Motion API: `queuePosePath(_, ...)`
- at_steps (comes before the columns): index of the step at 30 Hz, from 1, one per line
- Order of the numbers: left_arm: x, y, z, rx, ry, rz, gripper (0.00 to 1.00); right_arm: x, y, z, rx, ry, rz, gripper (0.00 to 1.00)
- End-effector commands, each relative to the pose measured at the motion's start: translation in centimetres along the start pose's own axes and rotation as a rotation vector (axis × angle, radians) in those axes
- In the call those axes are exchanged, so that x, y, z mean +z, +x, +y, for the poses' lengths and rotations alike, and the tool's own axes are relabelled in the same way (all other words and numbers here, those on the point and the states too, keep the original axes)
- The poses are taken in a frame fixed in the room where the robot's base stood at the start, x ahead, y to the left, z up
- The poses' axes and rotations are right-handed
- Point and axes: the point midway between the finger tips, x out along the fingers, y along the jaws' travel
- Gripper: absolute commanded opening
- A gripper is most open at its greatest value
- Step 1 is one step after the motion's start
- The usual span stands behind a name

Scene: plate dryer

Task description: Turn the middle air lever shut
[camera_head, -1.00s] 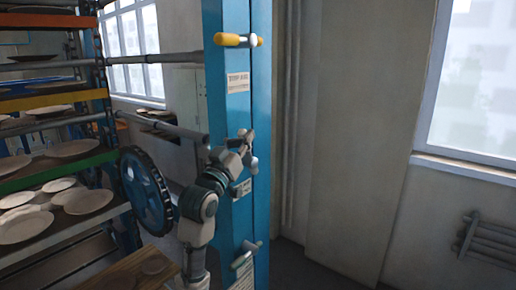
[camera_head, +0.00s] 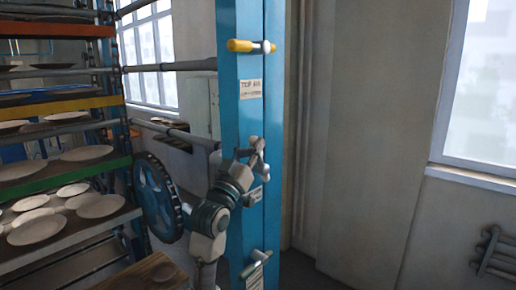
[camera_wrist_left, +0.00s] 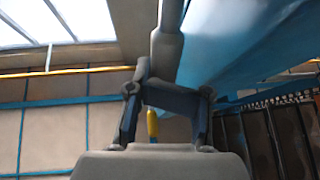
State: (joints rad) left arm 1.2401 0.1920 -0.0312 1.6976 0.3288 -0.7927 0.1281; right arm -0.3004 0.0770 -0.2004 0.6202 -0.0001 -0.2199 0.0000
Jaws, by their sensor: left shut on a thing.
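A blue post (camera_head: 240,110) carries three levers one above another. The top lever (camera_head: 250,46) has a yellow handle and points sideways, to the left. The middle lever (camera_head: 259,146) is mostly hidden by my left gripper (camera_head: 249,156), which is shut on it at the post's front. The bottom lever (camera_head: 257,263) slants across the post below. In the left wrist view, the gripper's two fingers (camera_wrist_left: 168,112) stand around a grey rod; a small yellow piece shows between them, and I cannot tell what it belongs to. My right gripper is not in view.
A rack with plates (camera_head: 65,205) stands at the left, with a blue handwheel (camera_head: 158,198) close beside my left arm. Labels (camera_head: 251,89) sit on the post. Right of the post is a bare wall (camera_head: 365,130) with a window (camera_head: 480,90).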

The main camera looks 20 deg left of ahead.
Motion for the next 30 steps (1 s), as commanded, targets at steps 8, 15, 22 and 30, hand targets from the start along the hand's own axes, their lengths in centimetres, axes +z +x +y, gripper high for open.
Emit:
queuePosePath(8,-0.19,-0.04,-0.49,-0.009,0.002,0.003,0.00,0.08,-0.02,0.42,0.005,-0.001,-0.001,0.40)
queuePosePath(15,-0.15,-0.04,-0.43,-0.008,0.002,0.003,0.38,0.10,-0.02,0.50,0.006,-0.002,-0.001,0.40)
queuePosePath(22,-0.02,0.08,0.12,-0.004,0.003,0.000,0.38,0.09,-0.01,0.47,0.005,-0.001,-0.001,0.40)
queuePosePath(30,-0.22,-0.55,0.28,-0.004,0.005,0.003,0.38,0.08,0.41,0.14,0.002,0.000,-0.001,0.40)
